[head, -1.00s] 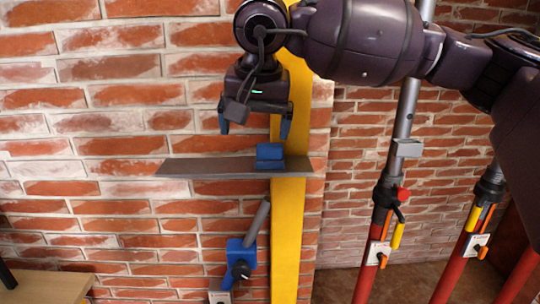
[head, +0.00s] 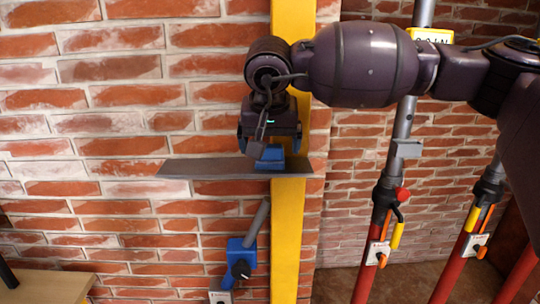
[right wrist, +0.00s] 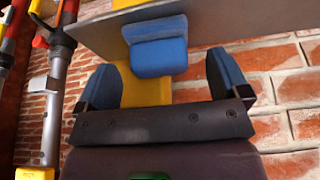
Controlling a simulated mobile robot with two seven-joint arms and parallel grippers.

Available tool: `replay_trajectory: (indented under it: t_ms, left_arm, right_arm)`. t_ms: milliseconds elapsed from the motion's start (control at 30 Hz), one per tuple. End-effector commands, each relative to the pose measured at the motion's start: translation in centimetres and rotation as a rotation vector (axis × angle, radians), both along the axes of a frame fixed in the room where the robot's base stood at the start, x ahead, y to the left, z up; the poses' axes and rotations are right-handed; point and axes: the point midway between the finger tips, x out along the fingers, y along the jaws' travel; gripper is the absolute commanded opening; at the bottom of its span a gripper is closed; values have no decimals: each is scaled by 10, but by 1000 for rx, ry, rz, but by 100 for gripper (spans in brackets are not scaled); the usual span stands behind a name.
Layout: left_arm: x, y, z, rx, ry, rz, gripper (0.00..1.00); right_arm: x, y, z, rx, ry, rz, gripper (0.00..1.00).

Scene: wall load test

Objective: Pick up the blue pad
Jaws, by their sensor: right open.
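The blue pad (head: 268,158) sits on the right part of a thin grey shelf (head: 215,169) on the brick wall, in front of a yellow post. My right gripper (head: 269,144) is directly above the pad, pointing down, with its fingers apart. In the right wrist view the pad (right wrist: 158,57) lies between and slightly beyond the two blue fingertips of my gripper (right wrist: 165,68). Gaps show on both sides of the pad, so it is not gripped. In the head view, the gripper's hanging dark part hides some of the pad. My left gripper is not in view.
The yellow post (head: 288,225) runs vertically behind the shelf. A blue clamp with a grey tube (head: 242,257) is below the shelf. Red and grey props (head: 378,225) stand to the right. A wooden surface (head: 45,286) is at lower left. The wall left of the gripper is clear.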

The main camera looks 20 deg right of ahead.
Motion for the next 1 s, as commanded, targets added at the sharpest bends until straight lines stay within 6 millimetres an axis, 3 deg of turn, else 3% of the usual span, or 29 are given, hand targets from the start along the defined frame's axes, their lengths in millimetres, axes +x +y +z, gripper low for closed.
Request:
replay_trajectory:
  t_ms: [200,467,800,1000]
  left_arm:
    - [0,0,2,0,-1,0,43]
    - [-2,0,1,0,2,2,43]
    - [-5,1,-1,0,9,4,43]
    - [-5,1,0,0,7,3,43]
  right_arm:
    - [8,-3,-20,2,-1,-1,94]
    - [9,-3,-22,1,-1,-1,94]
    - [8,-3,-21,2,-2,-1,43]
    - [8,-3,-21,2,-2,-1,40]
